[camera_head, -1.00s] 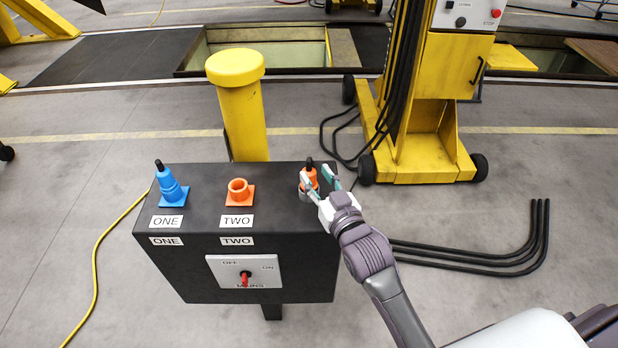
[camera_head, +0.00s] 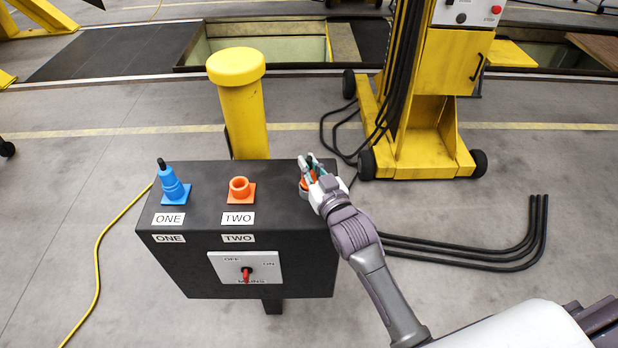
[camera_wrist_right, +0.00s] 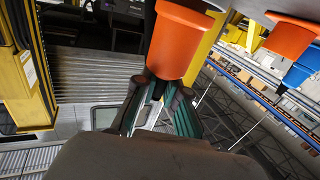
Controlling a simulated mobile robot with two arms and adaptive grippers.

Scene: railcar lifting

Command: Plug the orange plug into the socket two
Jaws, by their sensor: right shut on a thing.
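The orange plug (camera_head: 306,181) is at the right end of the black box's top, in or just above a grey round holder (camera_head: 303,194). My right gripper (camera_head: 312,168) is shut on it from above and hides much of it. In the right wrist view the plug (camera_wrist_right: 180,42) shows large, with my fingers (camera_wrist_right: 163,98) around its narrow dark end. The orange socket two (camera_head: 239,188) stands empty and open upward on the middle of the box top, behind a TWO label. It also shows in the right wrist view (camera_wrist_right: 290,38). My left gripper is not in view.
A blue plug (camera_head: 171,186) stands upright at socket ONE, on the left of the black box (camera_head: 270,218). A mains switch panel (camera_head: 245,268) is on the box front. A yellow post (camera_head: 243,120) stands behind. A yellow lifting jack (camera_head: 425,135) with black cables is behind right.

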